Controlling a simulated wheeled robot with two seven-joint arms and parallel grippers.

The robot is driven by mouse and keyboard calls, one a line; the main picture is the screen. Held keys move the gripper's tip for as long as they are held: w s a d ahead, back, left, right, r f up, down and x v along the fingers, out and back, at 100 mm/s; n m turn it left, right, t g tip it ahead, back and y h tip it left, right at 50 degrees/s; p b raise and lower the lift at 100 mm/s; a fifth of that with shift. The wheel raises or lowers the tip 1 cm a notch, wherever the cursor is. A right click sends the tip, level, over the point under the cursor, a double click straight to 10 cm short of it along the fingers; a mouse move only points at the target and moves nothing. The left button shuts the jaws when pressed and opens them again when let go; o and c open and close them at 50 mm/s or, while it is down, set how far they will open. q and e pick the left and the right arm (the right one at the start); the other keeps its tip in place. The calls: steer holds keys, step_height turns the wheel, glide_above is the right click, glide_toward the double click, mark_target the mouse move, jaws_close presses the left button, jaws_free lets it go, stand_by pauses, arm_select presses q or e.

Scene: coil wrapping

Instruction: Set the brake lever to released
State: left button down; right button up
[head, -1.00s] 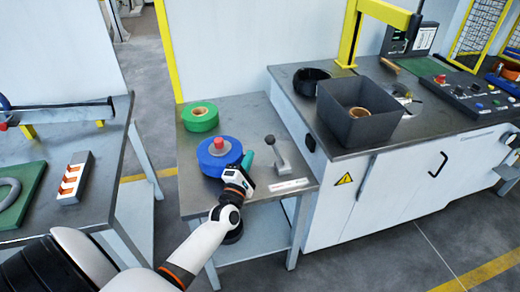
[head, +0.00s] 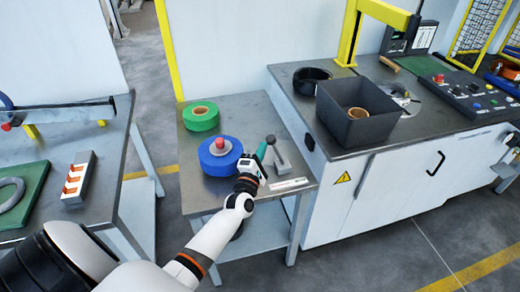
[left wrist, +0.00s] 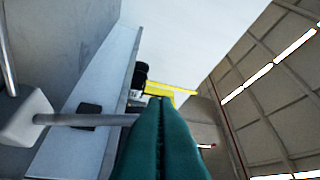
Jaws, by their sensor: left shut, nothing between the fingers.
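The brake lever (head: 280,156) stands on the small grey table, a grey block with a grey shaft and a dark knob at its top. The shaft leans slightly left in the head view. My left gripper (head: 262,150) has teal fingers, shut and empty, just left of the lever near its knob. In the left wrist view, the shut fingers (left wrist: 160,135) cover the end of the lever's shaft (left wrist: 85,120), so I cannot tell whether they touch it. The knob is hidden there. My right gripper is out of view.
A blue roll (head: 218,157) with a red-topped spindle and a green roll (head: 201,117) are on the small table (head: 240,108), left of the lever. A white label (head: 289,184) lies at its front edge. The white cabinet (head: 350,200) with a dark bin (head: 358,112) stands close on the right.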

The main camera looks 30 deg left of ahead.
arm_select(q)
steer(key=w+d+r+m+g+h+p, duration=0.1)
steer(key=w+d+r+m+g+p, duration=0.1)
steer(key=w+d+m+g+p, duration=0.2)
steer(key=w+d+m+p, duration=0.1)
steer(key=w+d+p, duration=0.2)
steer(key=p, duration=0.4)
steer(key=shift+w+d+r+m, duration=0.15)
steer(key=shift+w+r+m, duration=0.25)
steer(key=shift+w, duration=0.3)
steer(key=shift+d, duration=0.1)
steer(key=shift+r, duration=0.1)
